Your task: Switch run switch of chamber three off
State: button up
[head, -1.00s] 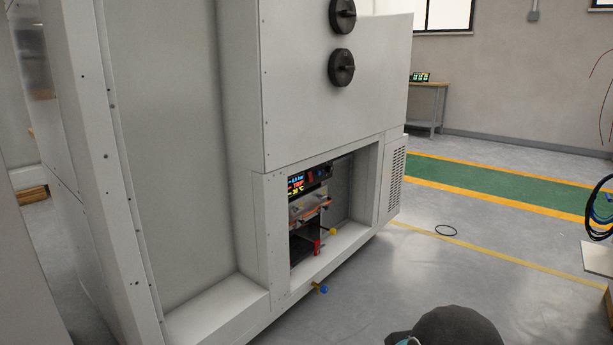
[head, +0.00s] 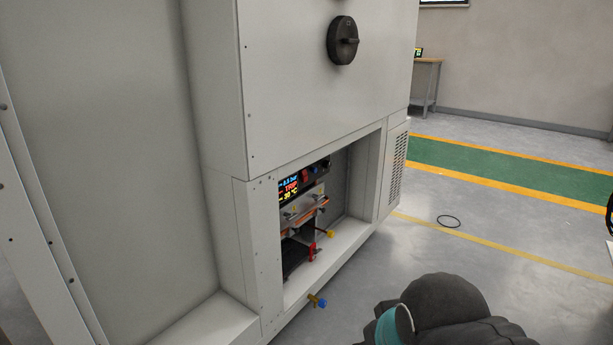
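A large pale grey cabinet (head: 310,110) fills the left and middle of the head view. A round black rotary knob (head: 343,41) sits on its upper front panel. Low in the cabinet is an open recess with a small display (head: 290,188) showing coloured lines, one of them red and reading "TRIP". A dark control strip with small red and blue parts (head: 312,172) is to the right of the display. I cannot tell which part is the run switch, and no chamber number is legible. My dark arm with a teal ring shows at the bottom right. My gripper is not visible.
Inside the recess are a yellow-ended handle (head: 330,234) and a red part (head: 311,254). A blue-tipped valve (head: 319,302) sticks out below the recess. A workbench (head: 428,80) stands at the back.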

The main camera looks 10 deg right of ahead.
aim_at(304, 172)
jog(key=u, duration=0.55)
jog(key=k, duration=0.65)
jog(key=u, duration=0.7)
jog(key=i, duration=0.65)
jog(key=z, duration=0.8)
jog(key=i, duration=0.65)
jog(key=z, duration=0.75)
